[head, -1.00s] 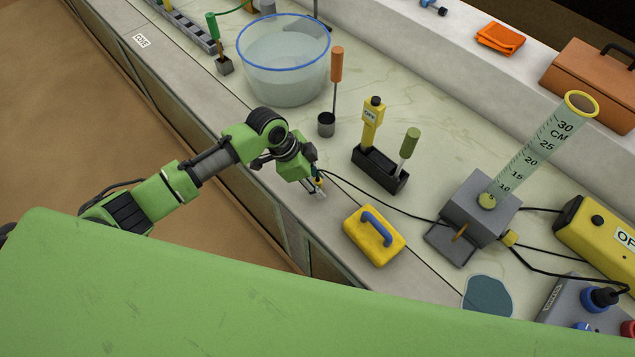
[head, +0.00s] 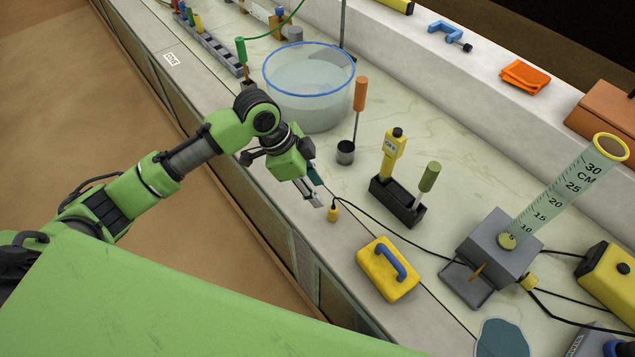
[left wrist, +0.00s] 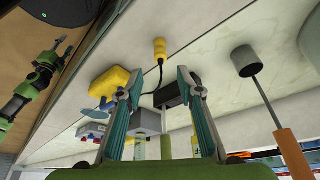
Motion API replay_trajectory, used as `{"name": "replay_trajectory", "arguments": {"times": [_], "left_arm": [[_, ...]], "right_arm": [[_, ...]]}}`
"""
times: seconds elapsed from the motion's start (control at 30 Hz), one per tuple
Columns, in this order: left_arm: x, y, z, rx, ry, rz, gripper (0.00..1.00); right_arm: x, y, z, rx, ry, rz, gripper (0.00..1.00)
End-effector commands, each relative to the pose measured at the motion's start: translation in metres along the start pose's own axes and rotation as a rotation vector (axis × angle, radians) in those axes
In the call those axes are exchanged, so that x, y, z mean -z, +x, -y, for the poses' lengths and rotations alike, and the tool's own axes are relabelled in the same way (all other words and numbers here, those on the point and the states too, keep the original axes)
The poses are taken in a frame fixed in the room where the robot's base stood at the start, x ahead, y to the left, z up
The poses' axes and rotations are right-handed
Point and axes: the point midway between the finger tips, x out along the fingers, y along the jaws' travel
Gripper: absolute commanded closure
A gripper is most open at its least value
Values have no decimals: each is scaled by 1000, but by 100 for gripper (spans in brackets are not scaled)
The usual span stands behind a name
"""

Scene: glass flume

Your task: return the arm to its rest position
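My left gripper (head: 315,198) is over the front edge of the bench, left of the yellow sponge-like block. In the left wrist view its two teal-padded fingers (left wrist: 157,75) are spread with nothing between them. A small yellow plug-like piece (head: 333,212) on a black cable lies on the bench top just beyond the fingertips, apart from them. It also shows in the left wrist view (left wrist: 160,48). My right arm shows small at the left of the left wrist view; its gripper (left wrist: 62,48) is too small to read. It is not in the head view.
Near the left gripper stand a water tub (head: 308,100), an orange-handled ladle (head: 359,95), a black holder (head: 398,203) with upright tools, and a yellow block with a blue handle (head: 387,270). A grey block with a measuring tube (head: 570,190) is farther right. The floor side is clear.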

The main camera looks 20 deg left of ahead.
Motion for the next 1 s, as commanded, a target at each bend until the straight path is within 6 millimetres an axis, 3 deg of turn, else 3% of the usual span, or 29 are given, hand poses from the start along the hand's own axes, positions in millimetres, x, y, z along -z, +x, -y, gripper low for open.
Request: {"name": "replay_trajectory", "arguments": {"times": [0.27, 0.37, 0.73, 1.0], "left_arm": [[0, 1, -1, -1, -1, -1, 66], [2, 8, -10, -2, -9, -4, 66], [7, 46, -86, 65, -207, -53, 66], [-22, 45, -128, 169, -499, -55, 66]], "right_arm": [[0, 0, 2, 3, 0, 0, 60], [0, 0, 2, 3, 0, 0, 60], [0, 0, 2, 3, 0, 0, 60], [0, 0, 2, 3, -1, 0, 60]]}}
